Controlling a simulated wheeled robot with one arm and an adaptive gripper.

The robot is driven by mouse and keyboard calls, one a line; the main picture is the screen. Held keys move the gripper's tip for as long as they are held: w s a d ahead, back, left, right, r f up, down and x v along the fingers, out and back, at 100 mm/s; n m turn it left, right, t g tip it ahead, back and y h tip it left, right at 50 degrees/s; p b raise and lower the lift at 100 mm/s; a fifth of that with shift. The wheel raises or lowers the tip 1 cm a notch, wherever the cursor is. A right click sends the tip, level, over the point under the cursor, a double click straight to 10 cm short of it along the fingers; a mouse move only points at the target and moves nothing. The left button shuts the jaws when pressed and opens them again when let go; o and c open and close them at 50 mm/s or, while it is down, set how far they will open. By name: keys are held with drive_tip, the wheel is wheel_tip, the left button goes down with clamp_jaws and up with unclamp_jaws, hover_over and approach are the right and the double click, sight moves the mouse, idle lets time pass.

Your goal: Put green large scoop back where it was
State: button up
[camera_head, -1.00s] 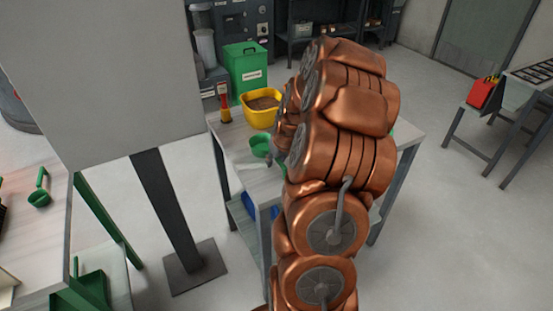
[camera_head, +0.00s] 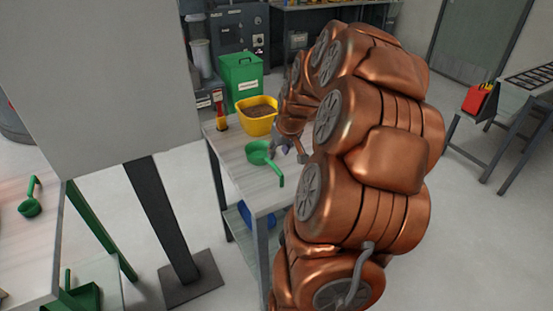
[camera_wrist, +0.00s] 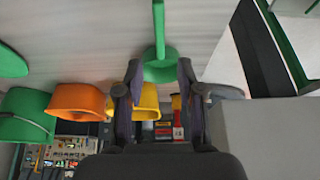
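The green scoop (camera_head: 258,153), which I take for the large one, lies on the pale table (camera_head: 232,160), its handle towards the near side. A smaller-looking green scoop (camera_head: 30,207) lies on the table at the left. My gripper (camera_head: 284,148) is right beside the first scoop's cup. In the wrist view its two fingers (camera_wrist: 160,75) stand apart, with the scoop's cup (camera_wrist: 160,70) showing between or just beyond them and the handle (camera_wrist: 159,25) pointing up the picture. I see gaps at the cup's sides; contact cannot be told.
A yellow bowl (camera_head: 257,122) of brown material and a red-and-yellow item (camera_head: 220,120) stand at the back of the table. An orange container (camera_wrist: 78,100) shows in the wrist view. A large grey panel on a dark post (camera_head: 165,215) stands left of the table.

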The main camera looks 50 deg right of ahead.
drive_tip(key=shift+v, duration=1.2)
drive_tip(key=s+a+n+g+y, duration=0.2)
drive_tip(key=s+a+g, duration=0.15)
drive_tip(key=a, duration=1.85)
drive_tip(key=s+a+n+g, duration=0.1)
drive_tip(key=s+a, duration=0.5)
drive_tip(key=s, duration=0.3)
drive_tip(key=s+a+g, duration=0.2)
drive_tip(key=s+a, duration=0.4)
drive_tip(key=s, duration=0.3)
drive_tip(key=shift+s+a+f+n, duration=0.2)
drive_tip(key=shift+a+f+n, duration=0.05)
drive_tip(key=shift+f+n, duration=0.15)
drive_tip(key=shift+d, duration=0.15)
